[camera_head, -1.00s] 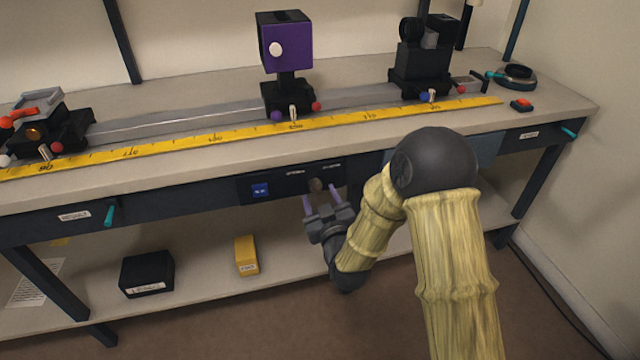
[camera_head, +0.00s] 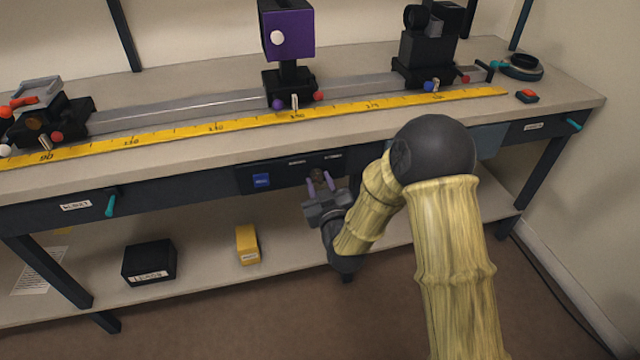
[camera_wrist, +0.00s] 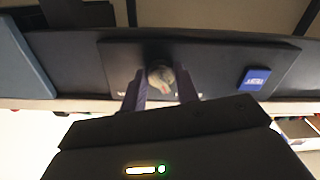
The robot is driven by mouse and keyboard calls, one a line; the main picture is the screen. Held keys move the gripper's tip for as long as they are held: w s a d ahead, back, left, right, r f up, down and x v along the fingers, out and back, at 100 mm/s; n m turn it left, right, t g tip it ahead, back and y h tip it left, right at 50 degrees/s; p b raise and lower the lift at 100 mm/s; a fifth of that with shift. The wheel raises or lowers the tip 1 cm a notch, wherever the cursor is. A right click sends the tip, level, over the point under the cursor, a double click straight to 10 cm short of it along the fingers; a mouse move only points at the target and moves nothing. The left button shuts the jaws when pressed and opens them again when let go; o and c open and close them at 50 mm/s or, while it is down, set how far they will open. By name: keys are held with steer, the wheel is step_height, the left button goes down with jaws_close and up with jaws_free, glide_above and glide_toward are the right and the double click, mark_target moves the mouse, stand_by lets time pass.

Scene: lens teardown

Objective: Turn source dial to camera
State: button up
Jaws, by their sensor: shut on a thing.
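The source dial (camera_head: 317,174) is a small round brown-grey knob on the dark panel (camera_head: 286,179) under the bench top. In the wrist view the dial (camera_wrist: 161,77) shows a pale face with a reddish mark, between the two purple fingers. My gripper (camera_head: 321,184) reaches the panel from the front, and its fingers are shut on the dial; the wrist view shows my gripper (camera_wrist: 161,88) too. Small white labels sit above the dial, too small to read. I cannot tell which label the dial points at.
A blue switch (camera_head: 261,181) sits left of the dial. Above, the bench carries a yellow ruler (camera_head: 215,129), a rail and a purple box (camera_head: 288,36). A black box (camera_head: 149,262) and a yellow box (camera_head: 247,245) lie on the lower shelf. Teal-handled drawers flank the panel.

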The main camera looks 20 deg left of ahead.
steer(key=shift+m, duration=0.3)
steer(key=m+b, duration=0.1)
steer(key=m, duration=0.4)
steer(key=m+b, duration=0.2)
steer(key=m, duration=0.4)
steer(key=shift+s+a, duration=0.15)
steer(key=shift+a, duration=0.05)
stand_by(0.4)
steer(key=o, duration=1)
steer(key=shift+c, duration=0.2)
